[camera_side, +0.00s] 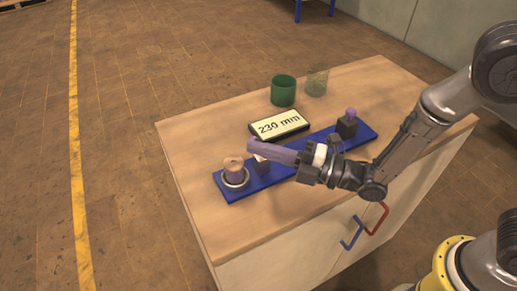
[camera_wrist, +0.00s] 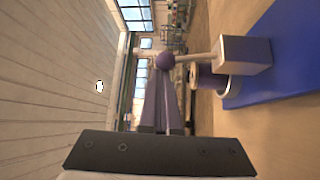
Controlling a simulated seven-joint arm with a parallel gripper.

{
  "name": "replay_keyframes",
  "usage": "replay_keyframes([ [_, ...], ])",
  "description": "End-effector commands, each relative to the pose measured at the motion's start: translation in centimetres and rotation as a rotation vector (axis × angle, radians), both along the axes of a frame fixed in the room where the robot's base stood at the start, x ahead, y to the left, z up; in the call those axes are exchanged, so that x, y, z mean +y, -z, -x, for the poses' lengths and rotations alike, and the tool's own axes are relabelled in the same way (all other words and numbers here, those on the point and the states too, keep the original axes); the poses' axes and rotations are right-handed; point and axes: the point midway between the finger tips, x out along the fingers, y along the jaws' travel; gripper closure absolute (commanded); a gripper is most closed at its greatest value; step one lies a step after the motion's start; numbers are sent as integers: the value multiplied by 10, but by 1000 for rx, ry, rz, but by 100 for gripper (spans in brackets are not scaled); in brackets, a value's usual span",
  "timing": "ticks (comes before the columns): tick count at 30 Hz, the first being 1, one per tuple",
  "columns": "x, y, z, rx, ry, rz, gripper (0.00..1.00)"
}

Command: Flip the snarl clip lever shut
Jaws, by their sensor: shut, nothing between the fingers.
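My gripper (camera_side: 252,146) is shut, its long purple fingers pointing left above the blue base plate (camera_side: 289,173). In the wrist view the fingers (camera_wrist: 163,80) end at a purple ball knob (camera_wrist: 165,60) on a pale lever rod (camera_wrist: 196,57). The rod rises from a block (camera_wrist: 245,55) on the plate. The knob overlaps the fingertips in view; I cannot tell whether they touch. In the side view the block (camera_side: 262,167) sits below the fingers, beside a round ringed fitting (camera_side: 236,178), which shows partly behind the block in the wrist view (camera_wrist: 212,80).
A display reading "230 mm" (camera_side: 279,126) lies behind the plate. A dark block with a purple top (camera_side: 347,126) stands at the plate's right end. A green cup (camera_side: 283,91) and a see-through cup (camera_side: 317,80) stand at the back. The wooden top (camera_side: 190,140) is clear at left.

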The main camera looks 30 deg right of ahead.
Motion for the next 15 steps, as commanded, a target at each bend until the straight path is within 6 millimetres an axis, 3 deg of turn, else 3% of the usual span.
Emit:
replay_keyframes([
  [8, -16, -1, -1, 2, 7, -134, 100],
  [15, -29, -1, -1, 1, 5, -129, 100],
])
